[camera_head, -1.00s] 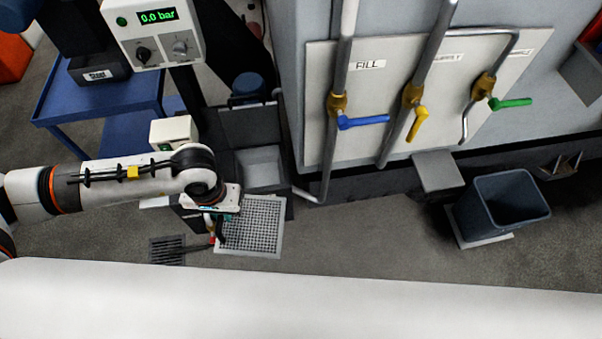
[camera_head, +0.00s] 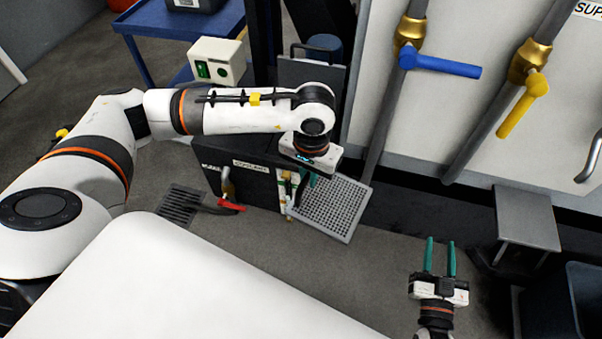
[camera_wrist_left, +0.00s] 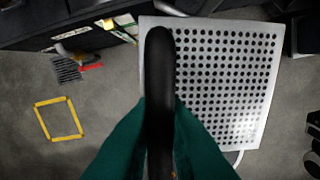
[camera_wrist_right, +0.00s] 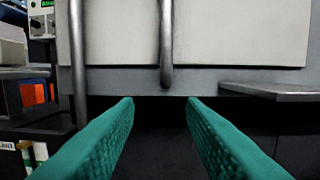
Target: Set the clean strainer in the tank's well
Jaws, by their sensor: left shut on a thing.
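The strainer is a light grey perforated plate (camera_head: 335,207) with a dark handle. It also shows in the left wrist view (camera_wrist_left: 225,85), with its black handle (camera_wrist_left: 160,90) between the green fingers. My left gripper (camera_head: 302,185) is shut on this handle, and the plate hangs beside the tank's front right. The black tank (camera_head: 245,178) has a raised lid (camera_head: 311,90) at its back. My left arm hides the tank's well in the head view. My right gripper (camera_head: 440,258) is open and empty, far right of the strainer, its fingers also showing in the right wrist view (camera_wrist_right: 160,120).
A yellow square outline (camera_wrist_left: 58,118) marks the floor. A grey step (camera_head: 527,220) and dark bin (camera_head: 585,300) stand at right. Pipes with a blue lever (camera_head: 447,66) line the wall.

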